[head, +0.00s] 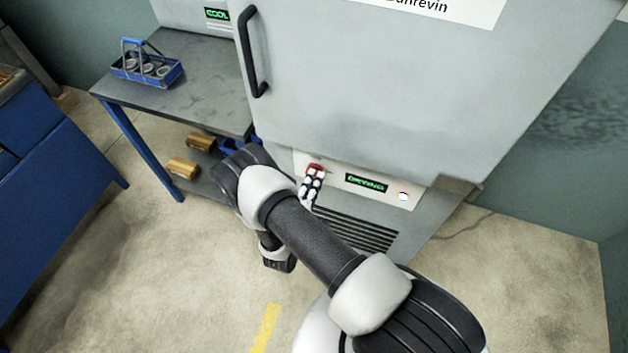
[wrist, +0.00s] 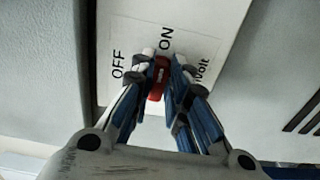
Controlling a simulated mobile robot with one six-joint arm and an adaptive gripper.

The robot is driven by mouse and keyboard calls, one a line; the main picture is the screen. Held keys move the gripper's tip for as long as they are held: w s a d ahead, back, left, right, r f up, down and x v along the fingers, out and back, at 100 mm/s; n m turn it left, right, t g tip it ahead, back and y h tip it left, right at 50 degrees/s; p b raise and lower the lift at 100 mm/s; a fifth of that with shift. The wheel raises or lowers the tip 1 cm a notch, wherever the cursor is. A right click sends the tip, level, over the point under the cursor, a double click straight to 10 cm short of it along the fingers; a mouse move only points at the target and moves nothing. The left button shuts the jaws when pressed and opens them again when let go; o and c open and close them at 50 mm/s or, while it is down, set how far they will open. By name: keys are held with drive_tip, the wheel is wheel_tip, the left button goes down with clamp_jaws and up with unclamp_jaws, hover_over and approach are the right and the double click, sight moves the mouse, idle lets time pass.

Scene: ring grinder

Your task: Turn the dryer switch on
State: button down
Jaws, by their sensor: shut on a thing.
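The dryer is the large pale grey cabinet (head: 400,80) with a closed door. Its red switch (head: 315,168) sits on the white panel below the door, at the panel's left end. In the wrist view the red switch (wrist: 158,80) lies between my fingertips, next to the printed words OFF and ON, and it points toward the side of ON. My gripper (head: 312,180) is shut on the switch, with a finger on each side in the wrist view (wrist: 160,72). The fingers hide parts of the switch. A green display (head: 366,183) on the panel appears to read DRYING.
A white round button (head: 404,196) is on the panel's right. The black door handle (head: 252,50) is above left. A side table (head: 200,75) at left holds a blue carrier (head: 147,68). A blue bench (head: 50,190) stands far left. The floor in front is clear.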

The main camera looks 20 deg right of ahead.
drive_tip(key=c, duration=1.6)
unclamp_jaws()
drive_tip(key=shift+o, duration=0.2)
drive_tip(key=v, duration=1.2)
